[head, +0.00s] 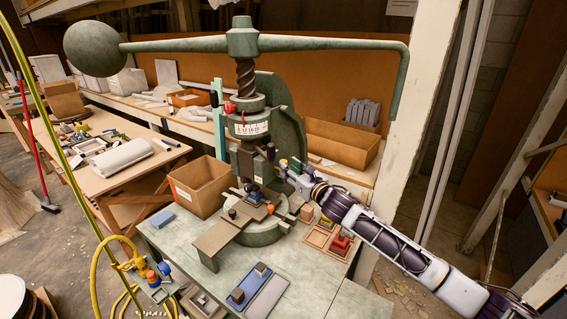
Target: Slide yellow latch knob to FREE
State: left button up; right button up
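The green fly press (284,115) stands on the table, with a screw, a dial collar and a long overhead arm. My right arm reaches in from the lower right. My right gripper (285,168) is at the right side of the press ram, above the round bed. A small yellow patch (296,162) shows right at the gripper; it may be the latch knob, but it is too small to be sure. The fingers are small and partly hidden against the press, so I cannot tell whether they are open or hold anything. No FREE marking is readable. My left gripper is not in view.
A cardboard box (201,186) stands left of the press. A sloping plate (224,229) sticks out in front of the bed. A wooden tray with small coloured blocks (318,237) lies to the right. A blue tray (246,291) lies in front. The table's right front is clear.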

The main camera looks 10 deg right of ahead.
aim_at(284, 161)
jog(key=shift+x, duration=2.25)
grip_shut()
